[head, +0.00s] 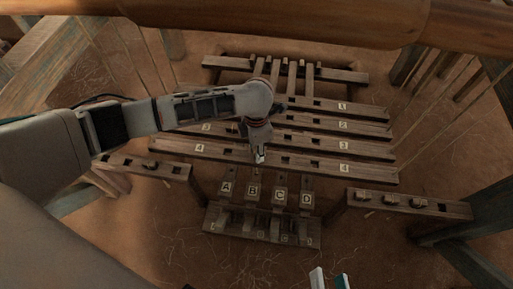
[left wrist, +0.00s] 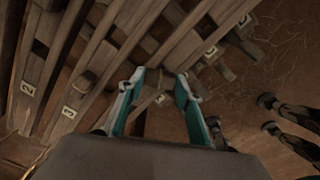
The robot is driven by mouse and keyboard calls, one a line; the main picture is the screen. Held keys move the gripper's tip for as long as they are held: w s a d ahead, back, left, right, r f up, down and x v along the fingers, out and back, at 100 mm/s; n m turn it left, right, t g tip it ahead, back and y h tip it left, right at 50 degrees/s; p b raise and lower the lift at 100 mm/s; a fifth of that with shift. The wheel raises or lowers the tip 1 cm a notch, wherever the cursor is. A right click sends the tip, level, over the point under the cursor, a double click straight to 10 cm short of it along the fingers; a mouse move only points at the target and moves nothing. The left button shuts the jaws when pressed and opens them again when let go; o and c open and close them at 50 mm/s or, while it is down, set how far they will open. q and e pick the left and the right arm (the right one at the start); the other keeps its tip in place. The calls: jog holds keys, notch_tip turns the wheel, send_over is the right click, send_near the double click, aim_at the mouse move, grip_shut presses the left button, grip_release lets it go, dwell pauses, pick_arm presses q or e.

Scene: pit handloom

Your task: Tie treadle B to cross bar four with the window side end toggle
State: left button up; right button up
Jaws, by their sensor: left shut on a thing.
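Cross bar four (head: 320,165) is the nearest of the numbered bars, with slots along it. My left gripper (head: 260,157) points down at its middle, above treadle B (head: 253,190). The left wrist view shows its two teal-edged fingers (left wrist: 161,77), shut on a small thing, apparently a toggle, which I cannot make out. Treadle B lies between treadle A (head: 226,188) and treadle C (head: 279,195). My right gripper (head: 330,279) shows only its fingertips at the bottom edge, apart, with nothing visible between them.
Cross bars one (head: 365,112), two (head: 365,130) and three (head: 365,150) lie behind bar four. A left rack (head: 175,170) and a right rack (head: 435,208) with small blocks flank the treadles. A thick wooden beam (head: 300,22) crosses the top. Earth floor is clear in front.

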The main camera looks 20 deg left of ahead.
pick_arm(q)
jog(key=o, duration=1)
jog(key=shift+r, duration=0.1)
notch_tip(320, 180, up, 12)
